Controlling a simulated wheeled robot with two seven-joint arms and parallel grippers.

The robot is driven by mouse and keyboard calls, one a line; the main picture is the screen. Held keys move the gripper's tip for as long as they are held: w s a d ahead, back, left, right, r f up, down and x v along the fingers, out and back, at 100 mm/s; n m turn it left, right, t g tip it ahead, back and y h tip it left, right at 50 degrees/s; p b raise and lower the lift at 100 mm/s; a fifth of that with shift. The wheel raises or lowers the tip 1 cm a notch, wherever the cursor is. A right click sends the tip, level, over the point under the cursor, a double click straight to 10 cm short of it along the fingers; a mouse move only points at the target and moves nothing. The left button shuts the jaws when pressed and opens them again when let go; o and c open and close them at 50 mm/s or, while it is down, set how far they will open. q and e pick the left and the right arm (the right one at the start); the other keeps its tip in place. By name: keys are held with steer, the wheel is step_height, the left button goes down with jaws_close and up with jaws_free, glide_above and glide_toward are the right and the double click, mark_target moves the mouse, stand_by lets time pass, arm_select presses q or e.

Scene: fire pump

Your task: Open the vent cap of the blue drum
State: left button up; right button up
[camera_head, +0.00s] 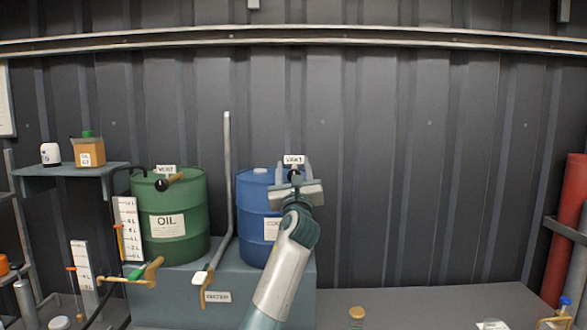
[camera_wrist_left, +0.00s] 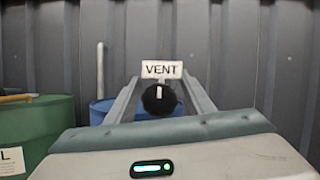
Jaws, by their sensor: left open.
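The blue drum (camera_head: 258,222) stands on a grey stand in the middle of the head view, partly hidden by my left arm. Its vent cap is a round black knob with a white mark, under a white VENT sign (camera_head: 293,160). In the left wrist view the black vent cap (camera_wrist_left: 159,100) shows between the two fingers, with the VENT sign (camera_wrist_left: 161,69) just above. My left gripper (camera_head: 292,172) is open, its fingers on either side of the cap in the picture. I cannot tell whether they touch it. My right gripper is not in view.
A green OIL drum (camera_head: 175,225) with its own vent cap stands to the left. A tall grey pipe (camera_head: 227,175) rises between the drums. A shelf (camera_head: 70,172) with an orange container is at far left. The grey bench (camera_head: 430,308) to the right is mostly clear.

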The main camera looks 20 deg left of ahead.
arm_select(q)
steer(key=c, duration=1)
steer(key=shift+c, duration=0.2)
